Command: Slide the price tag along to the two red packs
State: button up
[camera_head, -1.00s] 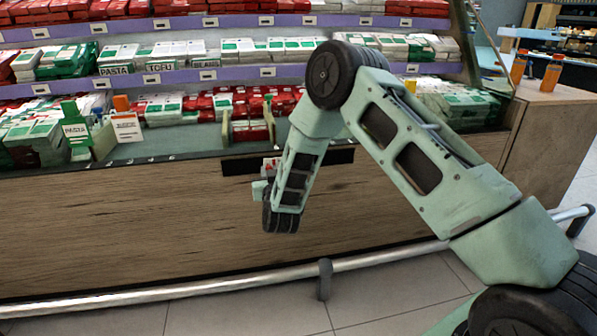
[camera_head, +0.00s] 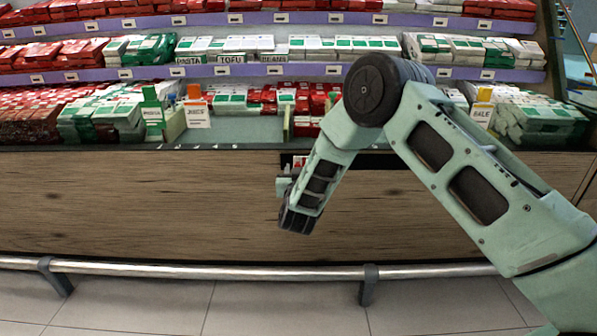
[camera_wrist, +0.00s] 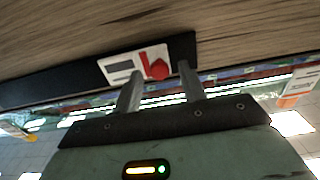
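The price tag (camera_wrist: 122,66) is a white card with dark and red marks and a round red knob (camera_wrist: 158,70). It sits on a black rail (camera_wrist: 60,86) on the wooden counter front. In the wrist view my gripper (camera_wrist: 159,80) is open, its two grey fingers apart, with the knob just beyond and between the tips; I see no contact. In the head view the gripper (camera_head: 284,183) is beside the rail's left end, and my arm hides part of the tag and rail. Red packs (camera_head: 306,126) lie on the counter above, partly behind my arm.
Green dividers (camera_head: 287,124) stand on the counter beside the packs. A metal bumper rail (camera_head: 200,269) runs low along the counter. The floor (camera_head: 150,305) in front is clear.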

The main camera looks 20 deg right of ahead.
jog(key=p+v, duration=0.4)
jog(key=v, duration=1.3)
jog(key=shift+s, duration=0.2)
jog(key=shift+r, duration=0.1)
jog(key=s+a+r+n+g+y, duration=0.1)
jog(key=a+r+g+y, duration=0.1)
jog(key=a+y, duration=0.15)
jog(key=a+r+n+g+y, duration=0.1)
jog(key=a+r+g+y, duration=0.15)
jog(key=a, duration=0.25)
jog(key=s+a+r+n+g+y, duration=0.3)
jog(key=s+a+n+g+y, duration=0.15)
jog(key=s, duration=0.45)
jog(key=s+d+r+n+g+h, duration=0.2)
jog(key=s+d+r+g+h, duration=0.3)
jog(key=s, duration=0.7)
jog(key=s+d+r+n+g, duration=0.1)
jog(key=s+d+n+g, duration=0.2)
jog(key=s+d, duration=0.55)
notch_tip(320, 180, up, 32)
jog(key=s+a+p, duration=0.2)
jog(key=p, duration=3)
jog(key=shift+s+a+m, duration=0.2)
jog(key=shift+a+m, duration=0.1)
jog(key=shift+m, duration=0.05)
